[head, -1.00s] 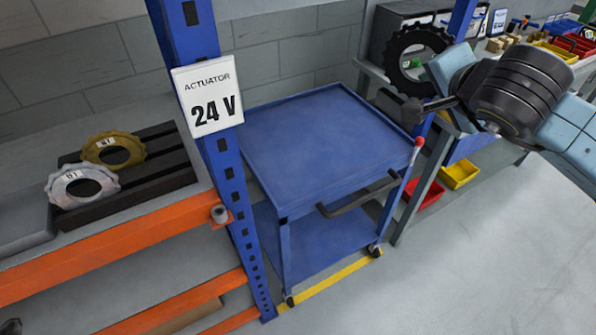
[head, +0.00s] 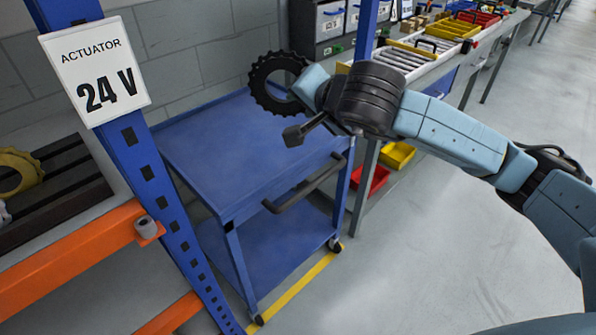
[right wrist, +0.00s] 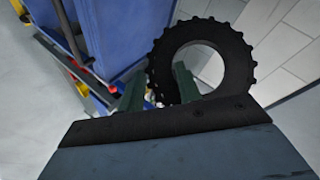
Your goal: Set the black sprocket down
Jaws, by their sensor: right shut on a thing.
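The black sprocket (head: 262,98) is a toothed ring with a large round hole. My right gripper (head: 298,90) is shut on its rim, at the ring's right side in the head view. The ring is tilted up and appears over the far part of the blue cart (head: 215,150); its height above the cart top is hard to tell. My left gripper is not in view.
A blue rack post (head: 125,130) with an "ACTUATOR 24 V" sign (head: 95,70) stands left of the cart. A yellow sprocket (head: 32,170) lies on a dark stand at the left edge. A bench with trays and bins (head: 440,50) is behind my right arm.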

